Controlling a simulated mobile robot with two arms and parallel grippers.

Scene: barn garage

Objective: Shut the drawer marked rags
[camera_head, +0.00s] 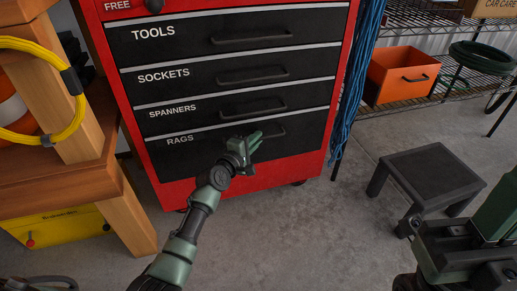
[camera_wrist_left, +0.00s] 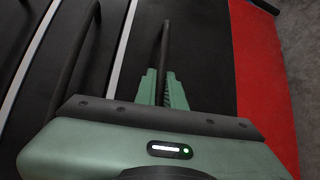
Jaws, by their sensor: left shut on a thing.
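The red tool cabinet (camera_head: 236,184) has black drawers with white labels. The rags drawer (camera_head: 190,160) is the lowest, and its front looks flush or nearly flush with the drawers above. No drawer interior shows. My left gripper (camera_head: 254,142) is at the rags drawer's bar handle (camera_head: 272,131), shut on it. In the left wrist view the two green fingers (camera_wrist_left: 162,88) close around the handle (camera_wrist_left: 164,45).
The spanners (camera_head: 215,110), sockets (camera_head: 205,76) and tools (camera_head: 190,38) drawers above look shut. A wooden bench (camera_head: 100,190) stands left, with a yellow box (camera_head: 60,226) beneath. A black step stool (camera_head: 425,175) and an orange bin (camera_head: 400,77) are at right. Concrete floor lies open in front.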

